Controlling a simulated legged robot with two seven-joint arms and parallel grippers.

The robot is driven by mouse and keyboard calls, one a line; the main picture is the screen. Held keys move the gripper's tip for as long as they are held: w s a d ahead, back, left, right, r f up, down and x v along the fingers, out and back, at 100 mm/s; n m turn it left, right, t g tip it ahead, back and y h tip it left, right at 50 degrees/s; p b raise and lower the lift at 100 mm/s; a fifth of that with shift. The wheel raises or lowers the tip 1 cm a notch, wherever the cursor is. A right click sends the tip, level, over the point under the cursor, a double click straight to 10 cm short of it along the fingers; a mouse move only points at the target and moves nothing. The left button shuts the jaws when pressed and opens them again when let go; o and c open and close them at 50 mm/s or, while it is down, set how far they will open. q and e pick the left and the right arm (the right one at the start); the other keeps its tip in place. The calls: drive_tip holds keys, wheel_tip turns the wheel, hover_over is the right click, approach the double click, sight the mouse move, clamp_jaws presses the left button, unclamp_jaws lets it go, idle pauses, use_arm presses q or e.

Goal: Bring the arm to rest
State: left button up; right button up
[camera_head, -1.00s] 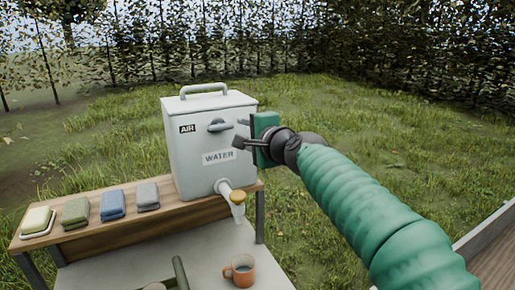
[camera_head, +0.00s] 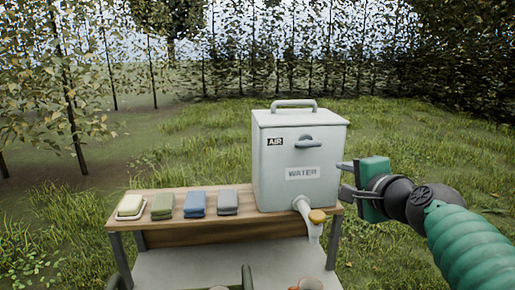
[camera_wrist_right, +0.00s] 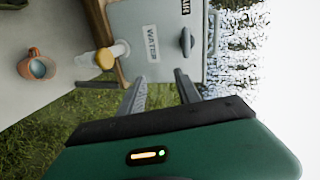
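My right gripper (camera_head: 346,179) is to the right of the grey water box, apart from it, with its two fingers spread and nothing between them. The right wrist view also shows the open fingers (camera_wrist_right: 160,88) pointing toward the box. The right arm is a green ribbed sleeve coming in from the right. The water box (camera_head: 280,150) stands upright on a wooden shelf, with AIR and WATER labels, a lever on its front and a tap with a yellow knob (camera_head: 317,216). My left gripper is not in view.
Folded cloths (camera_head: 195,204) and a soap dish (camera_head: 130,207) line the wooden shelf (camera_head: 180,233). An orange mug (camera_wrist_right: 28,65) with liquid sits on the lower grey surface (camera_wrist_right: 45,25), below the tap. Grass lies open around the stand, with hedges and trees behind.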

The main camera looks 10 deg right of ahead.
drive_tip(key=s+a+f+n+g+p, duration=0.2)
drive_tip(key=s+f+n+g, duration=0.15)
drive_tip(key=f, duration=0.75)
drive_tip(key=s+a+f+n+g+p, duration=0.1)
drive_tip(key=s+f+n+g, duration=0.2)
drive_tip(key=f, duration=0.8)
drive_tip(key=s+a+f+n+g+p, duration=0.2)
drive_tip(key=s+f+n+g, duration=0.3)
drive_tip(key=s+f+n, duration=0.5)
drive_tip(key=s+f, duration=0.5)
drive_tip(key=s, duration=0.1)
drive_tip(key=shift+s+a+f+h+p, duration=0.2)
drive_tip(key=shift+s+f+h+p, duration=0.05)
drive_tip(key=shift+f+h+p, duration=0.1)
